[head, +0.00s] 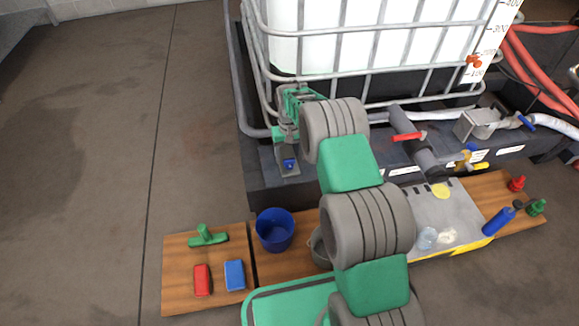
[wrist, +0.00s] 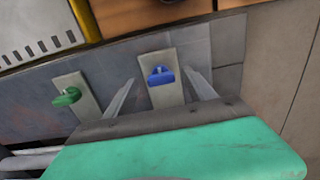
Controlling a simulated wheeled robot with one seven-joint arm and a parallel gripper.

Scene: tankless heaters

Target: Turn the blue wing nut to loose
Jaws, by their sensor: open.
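The blue wing nut (head: 289,164) sits on a small grey plate on the dark front wall below the tank in the head view. In the wrist view the blue wing nut (wrist: 160,75) shows on its plate between my two fingers. My gripper (wrist: 161,80) is open and empty, with one finger on each side of the nut's plate. The fingers look apart from the nut. In the head view my gripper (head: 288,138) is just above the nut, its fingertips hard to make out. A green wing nut (wrist: 67,97) sits on another plate to the left in the wrist view.
A caged white tank (head: 345,35) stands behind. A red-handled valve (head: 408,136) is to the right. A wooden bench (head: 178,262) in front bears a blue bucket (head: 275,230), a red block (head: 202,280) and a blue block (head: 234,275). The floor at left is clear.

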